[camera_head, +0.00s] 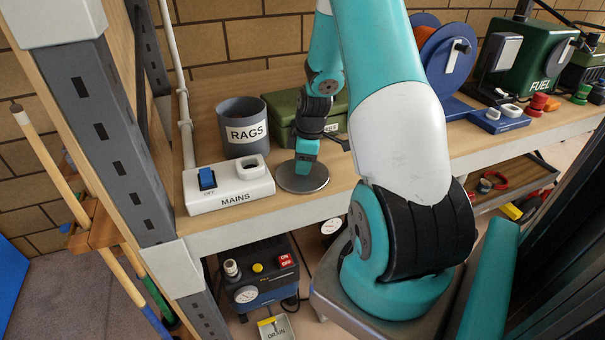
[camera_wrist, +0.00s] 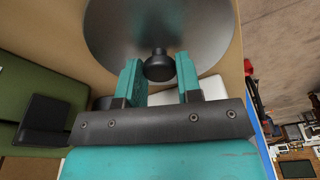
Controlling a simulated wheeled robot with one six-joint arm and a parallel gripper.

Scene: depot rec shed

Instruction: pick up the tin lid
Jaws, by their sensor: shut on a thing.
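The tin lid (camera_head: 301,186) is a round grey metal disc with a small dark knob, near the front of the wooden shelf, just right of the MAINS box. In the wrist view the lid (camera_wrist: 150,22) fills the top, and its knob (camera_wrist: 158,66) sits between the two teal fingers. My gripper (camera_head: 305,165) points down over the lid's middle and is shut on the knob; its fingers also show in the wrist view (camera_wrist: 158,72). The lid looks roughly level. I cannot tell whether it touches the shelf or is slightly raised.
The white MAINS box (camera_head: 231,190) with a blue switch is close on the left. The RAGS tin (camera_head: 241,128) stands behind it. A green case (camera_head: 285,118) lies behind my gripper. The grey rack post (camera_head: 100,120) rises at left. A cable reel (camera_head: 446,58) and FUEL can (camera_head: 531,52) stand right.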

